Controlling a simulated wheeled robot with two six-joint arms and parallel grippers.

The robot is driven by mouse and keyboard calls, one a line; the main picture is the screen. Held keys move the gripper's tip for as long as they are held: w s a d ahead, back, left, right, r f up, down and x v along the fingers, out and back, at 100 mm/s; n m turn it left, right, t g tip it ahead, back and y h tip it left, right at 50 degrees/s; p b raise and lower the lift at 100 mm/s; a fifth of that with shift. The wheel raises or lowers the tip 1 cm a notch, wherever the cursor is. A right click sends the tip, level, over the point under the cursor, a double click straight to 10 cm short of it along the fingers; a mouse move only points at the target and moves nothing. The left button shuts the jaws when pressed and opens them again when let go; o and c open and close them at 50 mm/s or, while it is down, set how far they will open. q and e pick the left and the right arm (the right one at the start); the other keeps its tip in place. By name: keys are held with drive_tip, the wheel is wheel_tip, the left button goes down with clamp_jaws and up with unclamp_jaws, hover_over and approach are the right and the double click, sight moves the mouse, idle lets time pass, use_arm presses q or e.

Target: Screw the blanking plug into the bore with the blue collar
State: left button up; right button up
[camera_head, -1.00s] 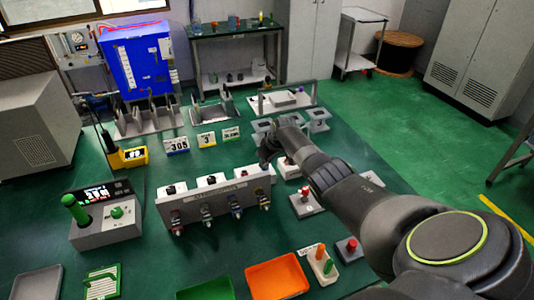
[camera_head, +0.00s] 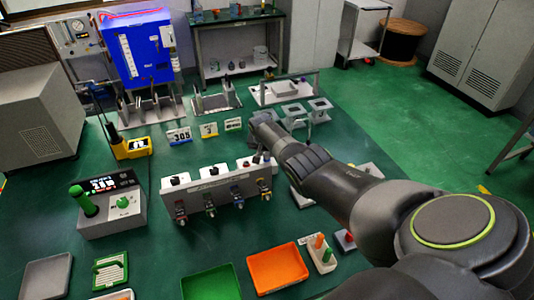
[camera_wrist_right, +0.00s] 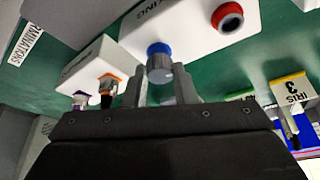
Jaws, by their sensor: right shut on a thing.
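The grey cylindrical blanking plug (camera_wrist_right: 160,71) is between the fingertips of my right gripper (camera_wrist_right: 163,80), which is shut on it. The blue collar (camera_wrist_right: 158,48) sits on a white block (camera_wrist_right: 190,32) directly beyond the plug. The plug's far end lines up with this collar and overlaps it in the picture. I cannot tell whether it is touching or inside the bore, which is hidden. In the head view my right arm reaches over the table, and the jaws and plug cannot be made out. My left gripper is out of view.
A red-ringed opening (camera_wrist_right: 228,17) is on the same white block. Another white block (camera_wrist_right: 90,62) beside it has an orange collar (camera_wrist_right: 108,77). In the head view, a long grey fixture (camera_head: 220,192), a green tray (camera_head: 211,284) and an orange tray (camera_head: 278,270) stand on the table.

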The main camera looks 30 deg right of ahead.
drive_tip(key=shift+w+a+f+m+g+b, duration=0.1)
drive_tip(key=shift+f+m+g+b, duration=0.2)
drive_tip(key=shift+m+b, duration=0.5)
drive_tip(key=m+g+b, duration=0.1)
drive_tip(key=m+b, duration=0.2)
drive_tip(key=b, duration=0.2)
drive_tip(key=m+g+h+b, duration=0.1)
drive_tip(key=m+b, duration=0.3)
drive_tip(key=b, duration=0.1)
drive_tip(key=shift+w+g, duration=0.15)
drive_tip(key=shift+g, duration=0.15)
drive_tip(key=shift+a+r+m+g+b, duration=0.1)
drive_tip(key=shift+r+m+g+b, duration=0.2)
drive_tip(key=shift+m+b, duration=0.6)
drive_tip(key=o, duration=1)
drive_tip(key=shift+n, duration=0.3)
drive_tip(key=shift+r, duration=0.1)
